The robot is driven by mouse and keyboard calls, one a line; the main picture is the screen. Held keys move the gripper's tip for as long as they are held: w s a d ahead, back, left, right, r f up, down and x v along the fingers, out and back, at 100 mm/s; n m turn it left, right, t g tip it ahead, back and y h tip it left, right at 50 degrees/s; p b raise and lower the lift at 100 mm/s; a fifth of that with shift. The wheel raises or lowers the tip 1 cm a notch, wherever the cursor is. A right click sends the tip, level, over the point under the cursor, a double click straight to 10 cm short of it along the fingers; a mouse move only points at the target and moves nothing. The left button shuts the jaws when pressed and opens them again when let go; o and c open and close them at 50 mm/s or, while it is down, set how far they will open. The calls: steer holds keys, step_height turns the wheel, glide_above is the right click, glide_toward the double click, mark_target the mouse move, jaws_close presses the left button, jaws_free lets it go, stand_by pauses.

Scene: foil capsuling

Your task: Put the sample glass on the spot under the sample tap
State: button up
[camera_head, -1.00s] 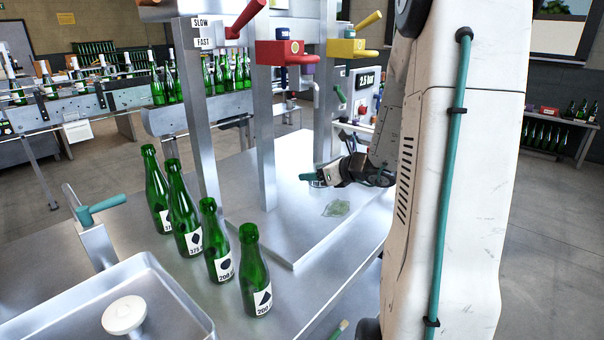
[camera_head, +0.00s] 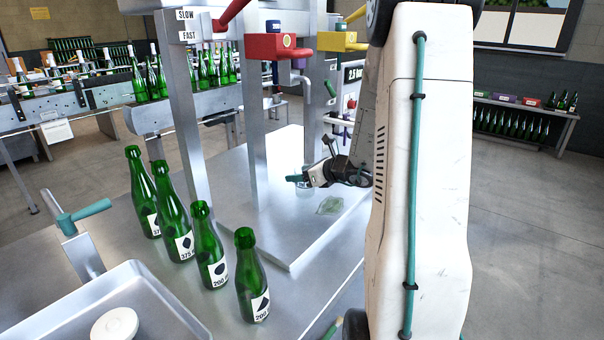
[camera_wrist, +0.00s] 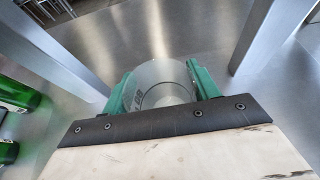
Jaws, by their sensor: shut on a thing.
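In the wrist view my gripper (camera_wrist: 158,92) is shut on the sample glass (camera_wrist: 162,78), a clear glass with dark markings held between two green fingers. In the head view my gripper (camera_head: 298,179) is at the metal bench, left of my arm; the glass is mostly hidden there. I cannot tell whether the glass touches the bench surface. A grey tap-like pipe (camera_head: 300,80) shows below the red and yellow units, behind my gripper. I cannot make out the spot under the sample tap.
Several green bottles (camera_head: 170,215) stand at the left front of the bench. Metal posts (camera_head: 254,130) rise close to my gripper. A crumpled greenish piece (camera_head: 331,205) lies on the plate in front of it. A tray (camera_head: 150,290) is at front left.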

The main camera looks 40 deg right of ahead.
steer(key=o, duration=1)
steer(key=shift+f, duration=0.15)
steer(key=shift+r, duration=0.2)
steer(key=v, duration=1.2)
steer(key=shift+s+d+f, duration=0.1)
